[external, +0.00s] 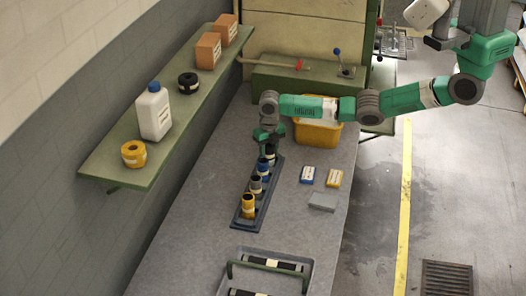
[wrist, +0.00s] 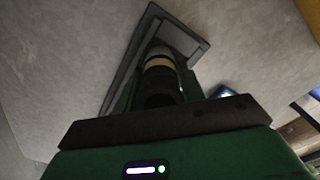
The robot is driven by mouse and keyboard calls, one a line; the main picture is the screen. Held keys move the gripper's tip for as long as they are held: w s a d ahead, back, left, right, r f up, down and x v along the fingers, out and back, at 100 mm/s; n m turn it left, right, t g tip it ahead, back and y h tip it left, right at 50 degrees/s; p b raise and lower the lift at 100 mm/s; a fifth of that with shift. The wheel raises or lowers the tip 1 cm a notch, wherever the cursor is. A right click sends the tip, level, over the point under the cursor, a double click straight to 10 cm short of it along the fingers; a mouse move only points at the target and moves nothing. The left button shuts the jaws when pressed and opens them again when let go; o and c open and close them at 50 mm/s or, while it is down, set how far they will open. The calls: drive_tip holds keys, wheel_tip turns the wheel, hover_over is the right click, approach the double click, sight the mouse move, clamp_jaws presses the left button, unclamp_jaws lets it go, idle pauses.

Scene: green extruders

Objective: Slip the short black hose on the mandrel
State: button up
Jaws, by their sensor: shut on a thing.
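I cannot tell whether the hose still sits in the rack. In the external view the fingers mostly hide it. Blue, grey and yellow hoses stand in the rack nearer the camera, the yellow one (external: 248,203) at the near end. I cannot make out the mandrel for certain.
A yellow bin (external: 318,135) stands right of my gripper. A grey tray (external: 224,283) with a green handle is in front. A loaded green shelf (external: 112,158) is at left.

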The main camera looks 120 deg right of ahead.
drive_tip(key=shift+f, duration=0.2)
drive_tip(key=o, duration=1.1)
wheel_tip(320, 180, up, 12)
drive_tip(key=shift+r+p, duration=0.2)
drive_tip(key=shift+p, duration=1)
